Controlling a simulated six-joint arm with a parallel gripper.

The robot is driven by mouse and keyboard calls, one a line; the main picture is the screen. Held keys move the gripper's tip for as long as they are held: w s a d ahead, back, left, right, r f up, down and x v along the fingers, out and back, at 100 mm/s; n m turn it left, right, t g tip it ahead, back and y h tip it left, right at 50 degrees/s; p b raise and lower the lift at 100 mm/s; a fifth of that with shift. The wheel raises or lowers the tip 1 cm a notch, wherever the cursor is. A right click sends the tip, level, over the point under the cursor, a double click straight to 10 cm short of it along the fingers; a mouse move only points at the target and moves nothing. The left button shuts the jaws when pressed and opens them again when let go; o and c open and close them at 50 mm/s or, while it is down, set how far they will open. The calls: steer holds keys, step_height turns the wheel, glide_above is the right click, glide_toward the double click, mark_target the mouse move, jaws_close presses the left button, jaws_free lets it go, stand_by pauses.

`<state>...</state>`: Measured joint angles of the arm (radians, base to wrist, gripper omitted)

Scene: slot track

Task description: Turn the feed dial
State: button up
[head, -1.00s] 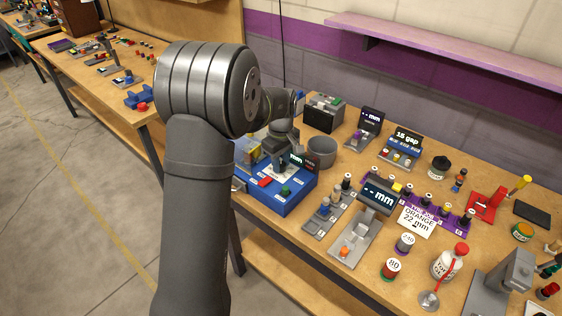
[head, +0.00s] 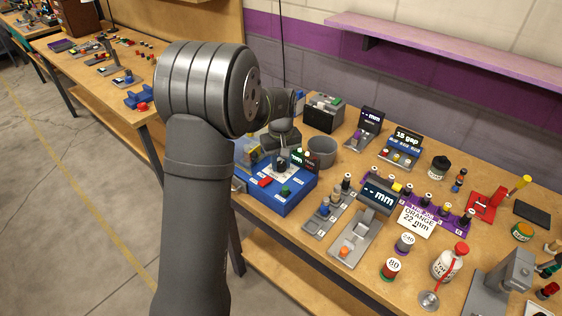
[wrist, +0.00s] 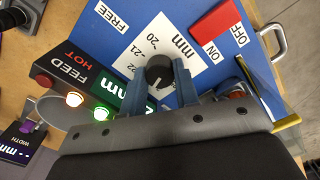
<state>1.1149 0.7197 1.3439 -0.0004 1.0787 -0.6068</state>
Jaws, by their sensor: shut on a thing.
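The feed dial (wrist: 158,70) is a dark round knob with a white mark, on a white scale card (wrist: 165,48) printed "mm" with 20, 21 and 22. The card lies on the top of a blue box (wrist: 262,75), which also shows in the head view (head: 283,208). My gripper (wrist: 159,80) has its two blue-grey fingers on either side of the dial, shut on it. In the head view my gripper (head: 282,160) is over the box, and the dial is mostly hidden there. The FEED display (wrist: 110,86) glows green, but its number cannot be read.
A red block (wrist: 216,22) lies by the ON and OFF labels. Two lit lamps (wrist: 74,99) stand beside the FEED sign (wrist: 65,68) marked HOT. In the head view a grey cup (head: 321,152) stands close right of my gripper, and a bench of fixtures extends right.

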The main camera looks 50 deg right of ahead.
mark_target(281, 164)
steer(key=o, duration=1)
step_height(281, 164, up, 18)
steer(key=shift+f, duration=0.25)
